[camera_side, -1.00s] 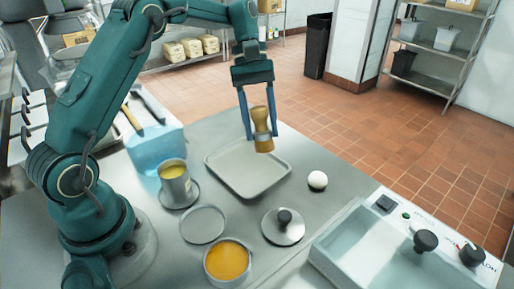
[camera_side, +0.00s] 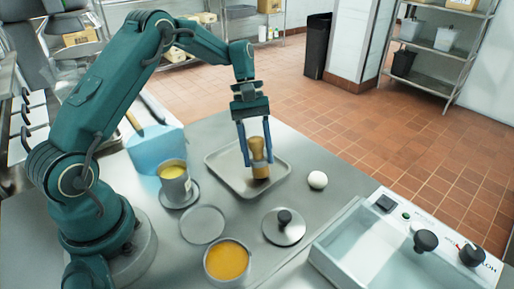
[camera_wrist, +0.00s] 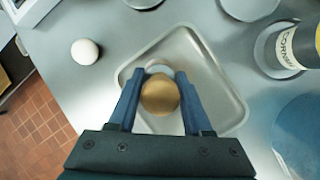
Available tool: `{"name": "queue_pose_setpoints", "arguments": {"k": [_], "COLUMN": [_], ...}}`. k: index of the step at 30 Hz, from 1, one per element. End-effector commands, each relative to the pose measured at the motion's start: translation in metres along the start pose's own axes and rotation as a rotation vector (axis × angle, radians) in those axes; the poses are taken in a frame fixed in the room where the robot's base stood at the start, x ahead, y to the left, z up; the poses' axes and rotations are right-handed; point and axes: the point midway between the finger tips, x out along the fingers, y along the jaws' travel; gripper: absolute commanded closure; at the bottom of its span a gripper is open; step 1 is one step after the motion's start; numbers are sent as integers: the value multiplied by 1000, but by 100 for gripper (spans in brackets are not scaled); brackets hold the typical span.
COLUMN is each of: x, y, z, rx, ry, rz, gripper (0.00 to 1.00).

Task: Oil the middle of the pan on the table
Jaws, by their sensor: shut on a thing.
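The pan (camera_side: 222,163) is a shallow grey rectangular tray flat on the table; it also shows in the wrist view (camera_wrist: 222,88). My gripper (camera_side: 256,162) is shut on a wooden-handled brush (camera_side: 258,149) with a pale metallic band. The brush is upright over the right-hand part of the pan in the side view, its lower end at or just above the pan floor; I cannot tell if it touches. In the wrist view the round handle top (camera_wrist: 160,95) hides its lower end. A tin with yellow liquid (camera_side: 173,170) stands left of the pan.
A pot of orange liquid (camera_side: 227,262), an empty round dish (camera_side: 203,224) and a knobbed lid (camera_side: 284,228) stand in front. A white ball (camera_side: 317,180) lies right of the pan. A glass-topped appliance (camera_side: 365,245) fills the front right. A blue container (camera_side: 155,149) stands at left.

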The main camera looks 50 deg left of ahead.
Motion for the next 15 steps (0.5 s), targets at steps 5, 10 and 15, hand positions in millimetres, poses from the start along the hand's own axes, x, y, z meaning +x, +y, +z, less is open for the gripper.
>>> {"name": "queue_pose_setpoints", "arguments": {"k": [5,10,15], "x": [-7,-13,-19], "y": [-12,-21,-31], "z": [-12,-22,-32], "rx": [-3,-3,-3], "ry": [0,0,0], "rz": [0,1,0], "gripper": [100,100,100]}}
